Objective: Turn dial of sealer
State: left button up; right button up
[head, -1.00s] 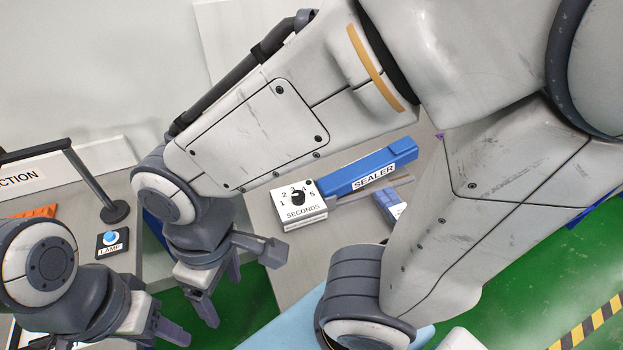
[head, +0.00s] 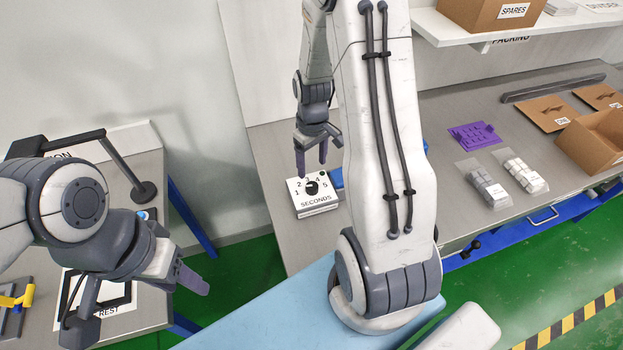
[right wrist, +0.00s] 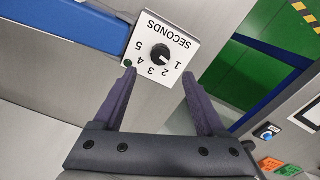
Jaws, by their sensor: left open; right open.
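The sealer's dial box (head: 317,205) is white, with a black knob (head: 312,187), numbers 1 to 5 and the word SECONDS. In the right wrist view the knob (right wrist: 160,53) has a small light mark towards the low numbers; its exact setting is unclear. The sealer's blue bar (right wrist: 75,24) runs off to the left there and is mostly hidden by my right arm in the head view. My right gripper (head: 312,160) is open and empty at the box's far edge, its fingers apart from the knob. My left gripper (head: 140,300) is open and empty at the lower left.
A left table holds a REST frame (head: 97,298) and a post (head: 143,190). A purple tray (head: 474,136), packs (head: 520,175) and cartons (head: 595,140) lie on the right bench. A shelf (head: 520,30) hangs above. Green floor separates the tables.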

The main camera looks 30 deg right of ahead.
aim_at(312, 186)
notch_tip(312, 186, down, 8)
jog(key=shift+f+p, duration=0.2)
jog(key=shift+p, duration=0.6)
grip_shut()
